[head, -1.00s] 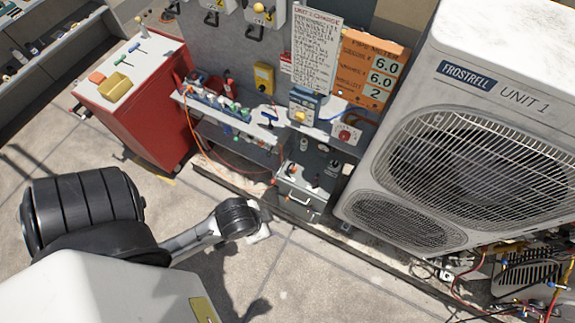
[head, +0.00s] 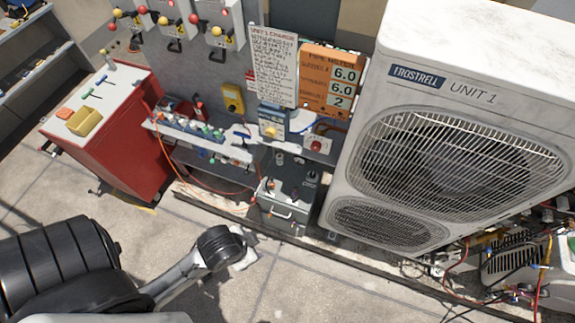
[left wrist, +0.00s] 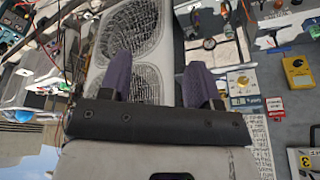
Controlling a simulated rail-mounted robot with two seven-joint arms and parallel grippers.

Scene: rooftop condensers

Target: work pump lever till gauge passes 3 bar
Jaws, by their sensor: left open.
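I cannot pick out the pump lever for certain. A small round dial with a red face (head: 316,146) sits on a pale plate at the right end of the bench in the head view; its reading is too small to make out. A round dial (left wrist: 209,43) on a pale plate also shows in the left wrist view, past the fingers. My left gripper (left wrist: 157,70) is open, with nothing between its two dark purple fingers; the condenser's grilles show behind them. In the head view my left arm reaches in low at the left. My right gripper is not in view.
The large white condenser unit (head: 455,140) stands at the right. A grey metal box (head: 284,207) with small fittings on top is below the bench (head: 195,140). A red cabinet (head: 120,150) is at the left. Hoses lie at the lower right. Concrete floor ahead is clear.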

